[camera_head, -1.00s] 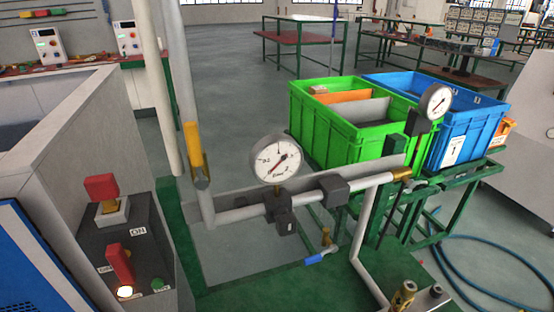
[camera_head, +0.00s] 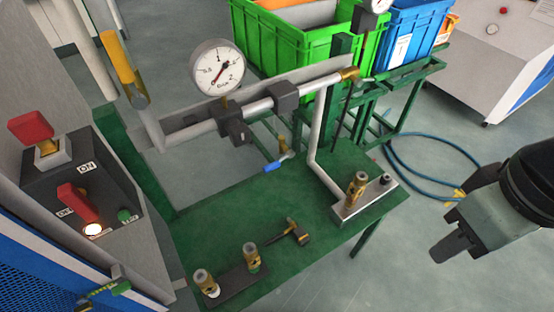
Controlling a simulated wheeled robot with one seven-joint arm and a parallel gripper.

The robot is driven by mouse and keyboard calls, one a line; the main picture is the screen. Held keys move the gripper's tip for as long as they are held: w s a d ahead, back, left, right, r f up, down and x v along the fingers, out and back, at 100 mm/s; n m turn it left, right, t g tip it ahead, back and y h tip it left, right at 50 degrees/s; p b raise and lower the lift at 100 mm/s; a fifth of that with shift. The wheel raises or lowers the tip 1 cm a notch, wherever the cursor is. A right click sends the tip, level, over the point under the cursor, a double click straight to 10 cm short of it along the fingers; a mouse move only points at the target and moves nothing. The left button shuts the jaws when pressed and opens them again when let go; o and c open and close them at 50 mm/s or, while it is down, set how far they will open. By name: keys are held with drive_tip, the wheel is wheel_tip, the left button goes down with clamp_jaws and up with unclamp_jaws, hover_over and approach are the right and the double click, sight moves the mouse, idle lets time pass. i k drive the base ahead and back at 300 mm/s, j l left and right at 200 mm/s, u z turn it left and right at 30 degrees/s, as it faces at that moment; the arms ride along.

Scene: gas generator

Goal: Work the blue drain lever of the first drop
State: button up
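The blue drain lever (camera_head: 277,165) is a small blue handle on a brass valve (camera_head: 283,146). It hangs below the grey pipe, left of the middle of the view, and points down and to the left. My gripper (camera_head: 463,210) is at the right edge, far to the right of the lever and apart from everything. Its two fingers are spread with nothing between them. Which of the drops counts as the first cannot be told for certain from the view.
A pressure gauge (camera_head: 217,67) and grey pipe (camera_head: 325,82) stand above the lever. A control box with red switches (camera_head: 76,202) is at left. Green (camera_head: 310,50) and blue crates (camera_head: 410,35) stand behind. A blue hose (camera_head: 425,141) lies on the floor.

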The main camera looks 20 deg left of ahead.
sight(278, 162)
drive_tip(key=l+u, duration=0.15)
drive_tip(key=u, duration=1.5)
drive_tip(key=k+j, duration=0.05)
